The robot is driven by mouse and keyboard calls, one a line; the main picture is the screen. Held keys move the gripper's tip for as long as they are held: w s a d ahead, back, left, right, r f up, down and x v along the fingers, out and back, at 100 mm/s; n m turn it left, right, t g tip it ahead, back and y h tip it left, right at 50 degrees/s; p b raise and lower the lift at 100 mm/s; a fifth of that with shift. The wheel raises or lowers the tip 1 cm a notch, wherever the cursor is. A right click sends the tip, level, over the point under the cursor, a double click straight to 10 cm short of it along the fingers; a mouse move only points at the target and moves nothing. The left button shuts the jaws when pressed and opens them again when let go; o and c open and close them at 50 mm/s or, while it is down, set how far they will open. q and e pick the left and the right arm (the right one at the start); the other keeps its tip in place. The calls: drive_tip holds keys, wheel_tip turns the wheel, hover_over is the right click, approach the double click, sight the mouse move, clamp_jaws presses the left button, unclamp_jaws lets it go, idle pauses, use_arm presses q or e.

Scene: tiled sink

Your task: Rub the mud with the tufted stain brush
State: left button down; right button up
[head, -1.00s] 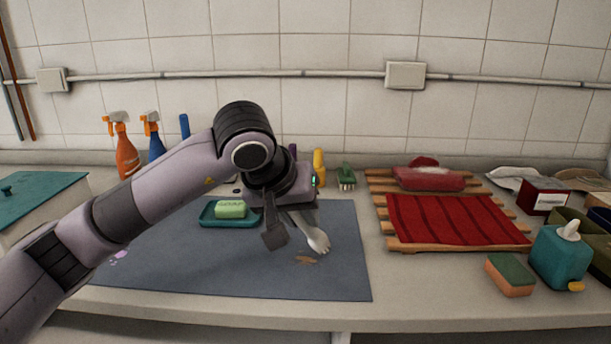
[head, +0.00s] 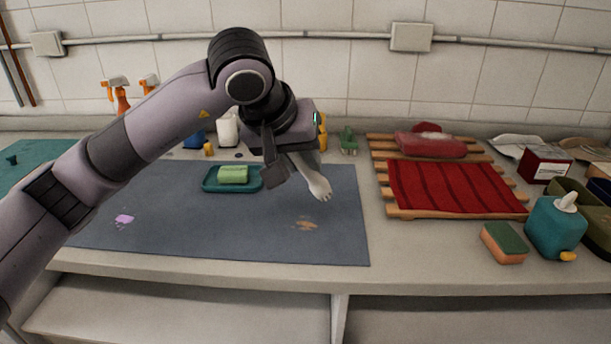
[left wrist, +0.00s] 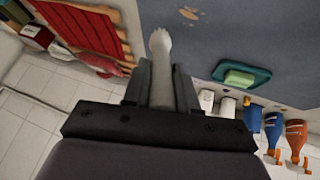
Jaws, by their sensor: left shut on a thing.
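My left gripper (head: 290,168) is shut on the handle of a pale tufted stain brush (head: 317,184). The brush also shows between the fingers in the left wrist view (left wrist: 161,62), its head pointing away from the gripper. In the head view it tilts down to the right, its head appearing above the mat. The mud (head: 306,224) is a small brown patch on the grey mat, just below and left of the brush head in the picture. It also shows in the left wrist view (left wrist: 188,14). Brush and mud look apart. My right gripper is not in view.
A green soap (head: 233,174) sits in a teal dish on the mat (head: 220,235). A purple stain (head: 124,219) lies at the left. A wooden rack (head: 450,213) with a red cloth, a sponge (head: 504,243) and a teal dispenser (head: 556,228) stand right. Bottles stand behind.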

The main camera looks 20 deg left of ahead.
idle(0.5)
use_arm(q)
drive_tip(key=shift+w+a+f, duration=0.15)
drive_tip(key=shift+w+a, duration=0.05)
drive_tip(key=shift+w, duration=0.35)
drive_tip(key=shift+w+a+f, duration=0.15)
drive_tip(key=shift+w, duration=0.4)
drive_tip(key=shift+a, duration=0.1)
